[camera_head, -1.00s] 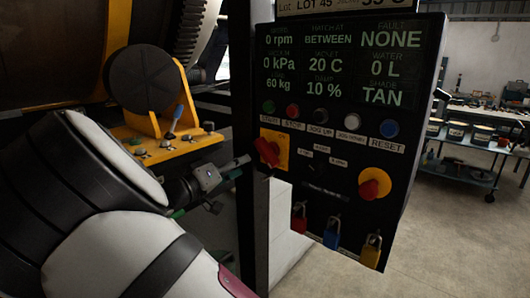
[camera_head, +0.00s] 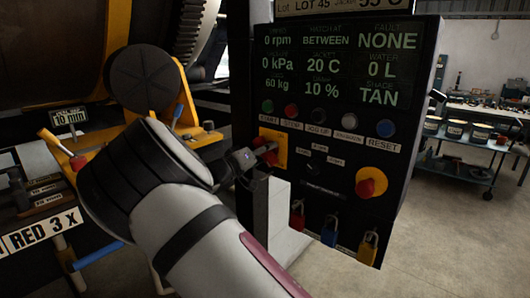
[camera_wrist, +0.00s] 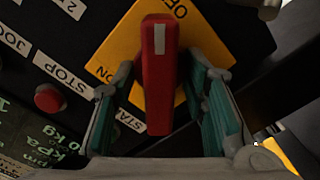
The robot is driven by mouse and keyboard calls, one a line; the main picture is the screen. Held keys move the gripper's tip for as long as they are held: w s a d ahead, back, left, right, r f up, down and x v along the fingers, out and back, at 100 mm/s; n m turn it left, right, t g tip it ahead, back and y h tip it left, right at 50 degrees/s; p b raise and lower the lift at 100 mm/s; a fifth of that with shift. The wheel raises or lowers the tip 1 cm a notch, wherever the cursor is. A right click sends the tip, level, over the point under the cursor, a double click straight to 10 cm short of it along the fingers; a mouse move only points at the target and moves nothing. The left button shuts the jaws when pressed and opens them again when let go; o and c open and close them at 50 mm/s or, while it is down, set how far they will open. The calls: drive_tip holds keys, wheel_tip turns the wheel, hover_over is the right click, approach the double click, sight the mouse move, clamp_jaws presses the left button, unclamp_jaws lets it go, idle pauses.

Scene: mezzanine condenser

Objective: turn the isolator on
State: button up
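The isolator is a red handle (camera_head: 270,153) on a yellow square plate (camera_head: 281,138) at the left side of the black control panel. The wrist view shows the handle (camera_wrist: 158,90) close up, with a white stripe at its upper end, nearest the OFF lettering on the plate (camera_wrist: 115,50). The ON lettering is at the plate's lower left. My gripper (camera_head: 258,157) is at the handle in the head view. In the wrist view my gripper (camera_wrist: 165,110) is open, its teal-padded fingers on either side of the handle with gaps showing. The head view partly hides the handle behind my gripper.
A red round knob on a yellow disc (camera_head: 369,183) sits lower right on the panel. A row of push buttons (camera_head: 328,117) is above the isolator. Several padlocks (camera_head: 330,231) hang below. A pale block (camera_head: 275,215) stands below my gripper.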

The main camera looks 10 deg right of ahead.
clamp_jaws()
drive_tip(key=n+p, duration=0.1)
drive_tip(key=n, duration=0.3)
drive_tip(key=shift+n, duration=0.3)
drive_tip(key=n+p, duration=0.1)
drive_tip(key=n, duration=0.3)
drive_tip(key=shift+f+n, duration=0.1)
drive_tip(key=shift+n, duration=0.2)
drive_tip(key=n, duration=0.4)
drive_tip(key=shift+n, duration=2.4)
